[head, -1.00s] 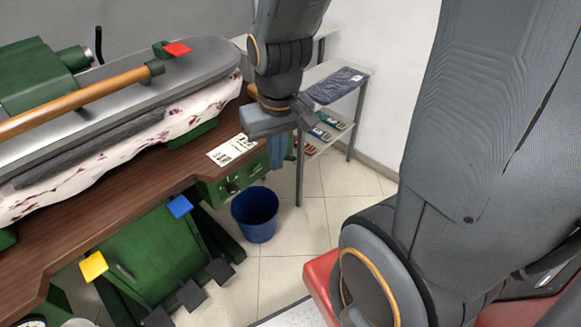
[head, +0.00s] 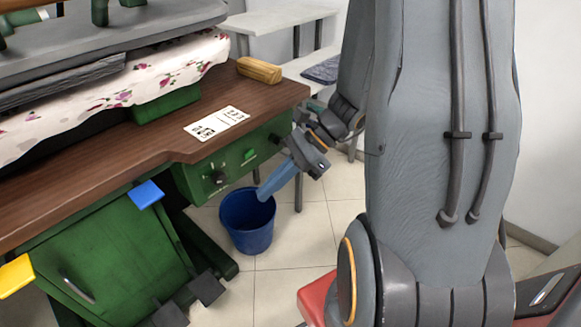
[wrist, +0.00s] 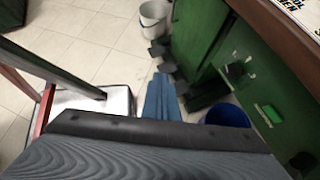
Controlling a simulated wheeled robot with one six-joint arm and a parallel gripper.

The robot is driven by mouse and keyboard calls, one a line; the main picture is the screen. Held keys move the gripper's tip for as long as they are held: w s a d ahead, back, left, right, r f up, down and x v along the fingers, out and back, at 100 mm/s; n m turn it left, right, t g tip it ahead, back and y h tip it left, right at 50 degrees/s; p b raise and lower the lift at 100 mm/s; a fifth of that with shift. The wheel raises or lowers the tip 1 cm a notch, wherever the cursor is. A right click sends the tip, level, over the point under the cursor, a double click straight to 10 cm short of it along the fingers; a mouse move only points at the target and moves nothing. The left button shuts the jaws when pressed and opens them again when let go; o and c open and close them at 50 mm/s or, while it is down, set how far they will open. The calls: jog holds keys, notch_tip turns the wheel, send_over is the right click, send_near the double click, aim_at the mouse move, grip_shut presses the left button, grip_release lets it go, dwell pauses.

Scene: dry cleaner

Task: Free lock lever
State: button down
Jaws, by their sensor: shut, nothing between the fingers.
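I cannot tell for sure which part is the lock lever. On the green press unit in the head view, a blue tab (head: 146,194) and a yellow tab (head: 16,275) stand out at the front. Dark pedals (head: 206,289) sit low below them. My gripper (head: 266,192) has blue fingers, shut and empty, pointing down to the left beside the green control panel (head: 235,158), by the blue bin's rim. In the wrist view the shut fingers (wrist: 159,82) point towards the floor and pedals, touching nothing that I can see.
The blue bin (head: 247,232) stands on the tiled floor. The brown tabletop (head: 160,165) holds a printed card (head: 216,123) and a wooden block (head: 259,70). A shelf (head: 275,24) stands behind. A white bucket (wrist: 154,16) shows in the wrist view. Floor in front is open.

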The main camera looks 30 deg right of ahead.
jog(key=w+d+f+m+t+y+b, duration=0.1)
jog(key=w+d+f+m+t+b, duration=0.6)
jog(key=w+f+m+b, duration=0.25)
jog(key=w+d+f+m+t+h+b, duration=0.2)
jog(key=w+d+f+m+t+b, duration=0.1)
jog(key=d, duration=0.4)
jog(key=w+d+f+m+t+h+b, duration=0.1)
jog(key=w+d+f+m+t+b, duration=0.2)
jog(key=d, duration=0.5)
notch_tip(320, 180, down, 2)
jog(key=m+t+b, duration=0.1)
jog(key=m, duration=0.2)
jog(key=shift+h, duration=0.4)
jog(key=shift+w, duration=0.15)
jog(key=b+x, duration=0.3)
jog(key=x, duration=0.7)
jog(key=shift+d+r+b, duration=0.55)
jog(key=shift+d+r, duration=0.75)
jog(key=shift+r, duration=0.25)
